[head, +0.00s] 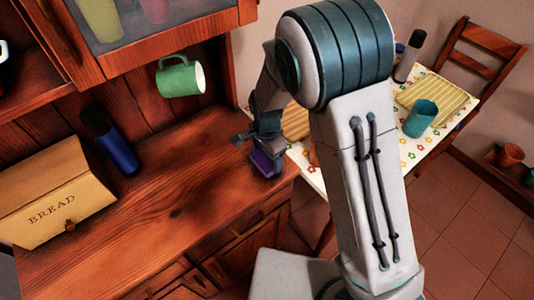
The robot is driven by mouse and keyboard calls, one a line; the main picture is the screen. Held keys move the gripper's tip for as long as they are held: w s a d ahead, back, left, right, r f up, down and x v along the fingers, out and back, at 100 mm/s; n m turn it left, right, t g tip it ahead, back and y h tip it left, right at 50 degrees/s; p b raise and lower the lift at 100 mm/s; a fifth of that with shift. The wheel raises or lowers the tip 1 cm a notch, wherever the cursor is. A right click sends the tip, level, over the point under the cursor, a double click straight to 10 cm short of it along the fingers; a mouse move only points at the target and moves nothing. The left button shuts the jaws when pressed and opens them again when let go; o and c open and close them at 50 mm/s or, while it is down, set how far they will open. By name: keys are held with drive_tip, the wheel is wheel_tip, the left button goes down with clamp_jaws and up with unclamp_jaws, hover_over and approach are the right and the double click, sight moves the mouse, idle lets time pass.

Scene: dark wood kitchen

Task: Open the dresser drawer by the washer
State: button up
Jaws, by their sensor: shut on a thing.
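The wooden dresser (185,205) fills the left and middle of the head view, seen from above. Its drawer fronts (248,222) show below the top's front edge, at a steep angle. They look closed, as far as this angle shows. My gripper (262,153) is over the right end of the dresser top, shut on a small dark purple thing (265,165). The thing is at or just above the top; I cannot tell if it touches. My gripper is away from the drawer fronts. My arm hides what lies behind it. No washer is in view.
A tan bread box (50,195) and a blue bottle (112,148) stand on the dresser's left. A green mug (180,78) hangs under the upper cabinet. A table (400,147) with a teal cup (420,119) and a chair (482,62) are at right. Tiled floor (470,215) lies open right.

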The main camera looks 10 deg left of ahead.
sight(268, 159)
drive_tip(key=o, duration=1)
wheel_tip(268, 159, up, 14)
drive_tip(key=b, duration=0.1)
drive_tip(key=shift+s+d+f, duration=0.15)
drive_tip(key=shift+s+d, duration=0.05)
drive_tip(key=shift+s, duration=0.1)
